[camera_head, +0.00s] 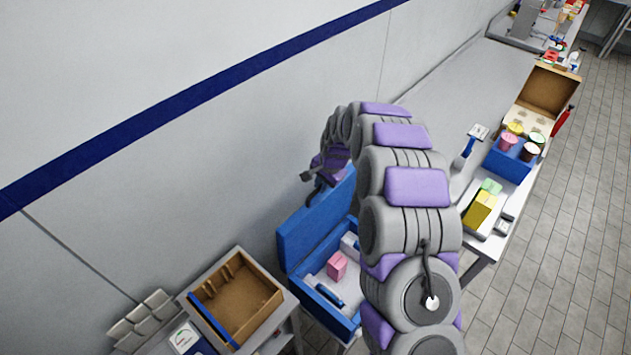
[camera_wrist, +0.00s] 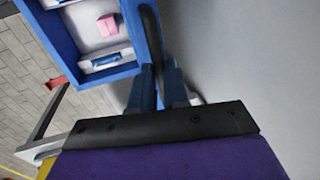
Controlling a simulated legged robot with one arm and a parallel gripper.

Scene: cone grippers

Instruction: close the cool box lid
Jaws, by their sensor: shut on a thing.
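The blue cool box (camera_head: 334,318) stands open at the lower middle of the head view, partly hidden by my arm. Its blue lid (camera_head: 303,240) stands raised on the wall side. Inside lie a pink carton (camera_head: 337,266), a white item (camera_head: 350,244) and a blue-and-white item (camera_head: 329,294). My gripper (camera_head: 316,192) is at the upper edge of the lid. The box's open inside shows to the left there.
An open cardboard box (camera_head: 240,302) stands left of the cool box. On the right of the bench are a blue carrier with cups (camera_head: 510,160), a yellow item (camera_head: 480,208) and another open carton (camera_head: 548,90). The wall (camera_head: 180,190) is close behind the lid.

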